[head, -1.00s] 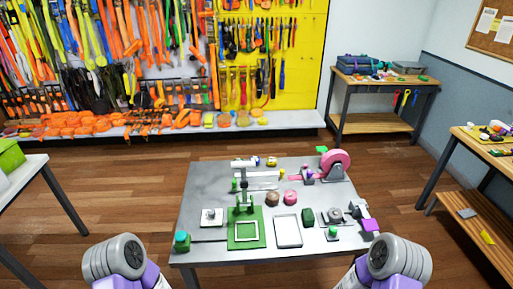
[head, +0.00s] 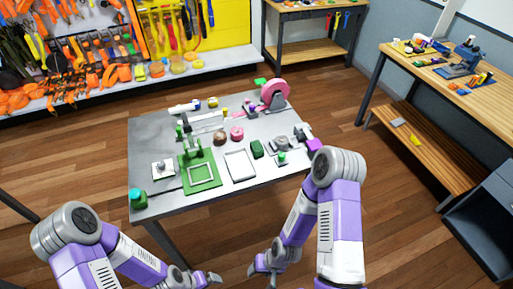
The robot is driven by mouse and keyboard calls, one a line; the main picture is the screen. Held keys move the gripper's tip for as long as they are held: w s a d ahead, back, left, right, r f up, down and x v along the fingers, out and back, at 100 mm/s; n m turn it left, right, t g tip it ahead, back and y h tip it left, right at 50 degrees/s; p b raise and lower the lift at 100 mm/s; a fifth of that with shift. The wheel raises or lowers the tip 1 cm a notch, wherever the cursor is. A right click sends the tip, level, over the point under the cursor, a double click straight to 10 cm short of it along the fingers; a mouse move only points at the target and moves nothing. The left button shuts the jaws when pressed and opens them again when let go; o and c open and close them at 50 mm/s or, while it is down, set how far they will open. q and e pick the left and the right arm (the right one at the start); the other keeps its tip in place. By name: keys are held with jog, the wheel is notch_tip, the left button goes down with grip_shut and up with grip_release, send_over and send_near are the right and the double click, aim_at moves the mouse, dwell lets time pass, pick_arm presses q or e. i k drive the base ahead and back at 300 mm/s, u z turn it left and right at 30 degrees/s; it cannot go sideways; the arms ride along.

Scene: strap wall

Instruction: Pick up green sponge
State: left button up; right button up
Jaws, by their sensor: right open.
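A small dark green block (head: 257,149), which looks like the green sponge, lies on the grey table right of a white-rimmed tray (head: 240,165). My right gripper (head: 262,269) is low at the bottom of the picture, open and empty, in front of the table and apart from the block. My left gripper (head: 208,279) is at the bottom edge, partly cut off; its jaws are too unclear to judge. Neither gripper touches anything on the table.
The grey table (head: 150,135) also holds a green press stand (head: 199,171), a pink wheel (head: 275,94), brown and pink round pieces and a teal-topped jar (head: 138,198). A wooden bench (head: 400,130) stands at right. Wooden floor is clear around the table.

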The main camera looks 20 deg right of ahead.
aim_at(258, 149)
jog(key=z, duration=2.15)
jog(key=i, duration=1.25)
jog(key=u, duration=3.35)
